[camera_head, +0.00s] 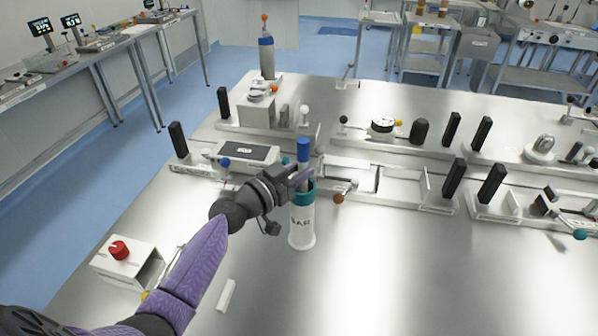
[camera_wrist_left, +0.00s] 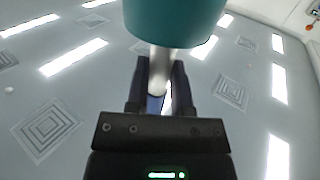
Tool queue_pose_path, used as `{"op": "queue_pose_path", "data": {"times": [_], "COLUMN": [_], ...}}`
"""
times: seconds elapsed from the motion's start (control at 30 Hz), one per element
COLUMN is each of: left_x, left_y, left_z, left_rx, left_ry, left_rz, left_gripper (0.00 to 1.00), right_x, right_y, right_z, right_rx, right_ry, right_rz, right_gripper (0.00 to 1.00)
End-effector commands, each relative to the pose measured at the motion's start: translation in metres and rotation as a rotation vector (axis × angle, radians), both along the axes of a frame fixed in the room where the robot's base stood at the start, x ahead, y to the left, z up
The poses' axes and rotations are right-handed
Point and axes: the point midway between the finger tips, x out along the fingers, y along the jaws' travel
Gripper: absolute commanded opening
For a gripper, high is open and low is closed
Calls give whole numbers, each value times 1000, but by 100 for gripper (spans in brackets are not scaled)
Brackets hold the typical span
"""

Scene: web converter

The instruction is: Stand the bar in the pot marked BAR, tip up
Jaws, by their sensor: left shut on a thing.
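The bar (camera_head: 303,150) stands roughly upright with its blue end up in the head view. The white pot marked BAR (camera_head: 301,228) stands on the bench, with a teal rim, directly below the bar. My left gripper (camera_head: 302,178) is shut on the bar just above the rim. In the wrist view the bar's pale shaft (camera_wrist_left: 162,60) runs between a large teal part (camera_wrist_left: 175,18) and my left fingers (camera_wrist_left: 158,95), with blue between them. The bar's lower end is hidden by the gripper and rim, so its depth in the pot cannot be told. My right gripper is out of view.
Behind the pot are white fixtures with trays (camera_head: 405,188), black upright blocks (camera_head: 493,184) and ball-ended levers. A white box with a red knob (camera_head: 120,250) and a small white block (camera_head: 227,295) lie left. The bench right of the pot is clear.

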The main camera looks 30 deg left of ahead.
Motion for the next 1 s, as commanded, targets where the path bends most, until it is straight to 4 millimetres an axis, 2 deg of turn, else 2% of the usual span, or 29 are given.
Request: {"op": "queue_pose_path", "data": {"times": [0.03, 0.17, 0.2, 0.53, 0.67, 0.9, 1.0], "left_x": [0, 0, 0, -3, -28, -86, -102], "left_y": [0, 0, 0, 1, 9, 29, 35], "left_z": [-2, -1, -1, 2, -1, -1, 0], "left_rx": [0, 0, 0, 0, 3, 1, 0], "left_ry": [0, 0, 0, 1, 3, 4, 2], "left_rz": [0, 0, 0, 0, -1, -1, 0], "left_gripper": [32, 60, 63, 63, 63, 63, 63], "right_x": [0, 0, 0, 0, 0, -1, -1], "right_y": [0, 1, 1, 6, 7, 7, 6], "right_z": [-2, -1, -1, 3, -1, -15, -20], "right_rx": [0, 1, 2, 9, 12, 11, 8], "right_ry": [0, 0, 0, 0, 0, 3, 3], "right_rz": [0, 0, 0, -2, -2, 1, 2], "right_gripper": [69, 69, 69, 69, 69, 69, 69]}}
